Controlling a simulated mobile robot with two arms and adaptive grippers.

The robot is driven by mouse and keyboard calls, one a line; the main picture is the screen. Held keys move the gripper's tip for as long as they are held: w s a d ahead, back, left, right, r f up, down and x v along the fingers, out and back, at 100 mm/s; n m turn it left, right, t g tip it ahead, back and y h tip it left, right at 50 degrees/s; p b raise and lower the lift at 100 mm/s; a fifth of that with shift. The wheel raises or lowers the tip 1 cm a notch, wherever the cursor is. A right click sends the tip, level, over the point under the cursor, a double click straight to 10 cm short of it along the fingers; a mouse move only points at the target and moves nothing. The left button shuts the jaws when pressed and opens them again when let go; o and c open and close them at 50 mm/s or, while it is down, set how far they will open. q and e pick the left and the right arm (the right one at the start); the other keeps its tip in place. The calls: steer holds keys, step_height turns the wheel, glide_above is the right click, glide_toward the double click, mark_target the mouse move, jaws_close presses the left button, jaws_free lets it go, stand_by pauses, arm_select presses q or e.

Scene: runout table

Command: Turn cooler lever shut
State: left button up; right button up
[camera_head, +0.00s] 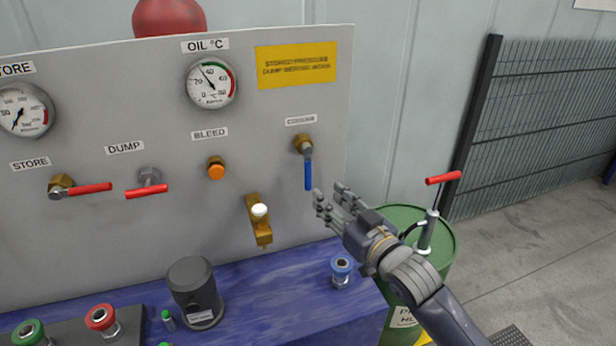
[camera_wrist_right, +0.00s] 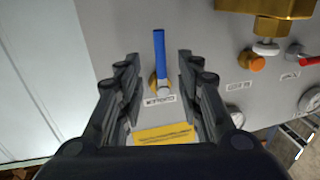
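The cooler lever (camera_head: 308,174) has a blue handle that hangs straight down from a brass valve (camera_head: 303,143) at the panel's right side, under a small label. In the right wrist view the blue lever (camera_wrist_right: 159,55) shows between and beyond the fingers, with its label close to the pivot. My right gripper (camera_head: 328,200) is open and empty, just right of and below the lever's lower end, and apart from it. In the wrist view the fingers of my right gripper (camera_wrist_right: 158,70) are spread on both sides of the lever. My left gripper is not in view.
A green drum (camera_head: 440,245) with a red-handled pump stands at right. A blue-capped fitting (camera_head: 342,270) stands below the lever.

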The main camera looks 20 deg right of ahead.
mark_target(310, 180)
steer(key=p+x, duration=0.2)
steer(key=x, duration=0.7)
steer(key=shift+w+a+f+p, duration=0.2)
steer(key=shift+w+p, duration=0.1)
steer(key=shift+w, duration=0.3)
steer(key=shift+r, duration=0.1)
jaws_close()
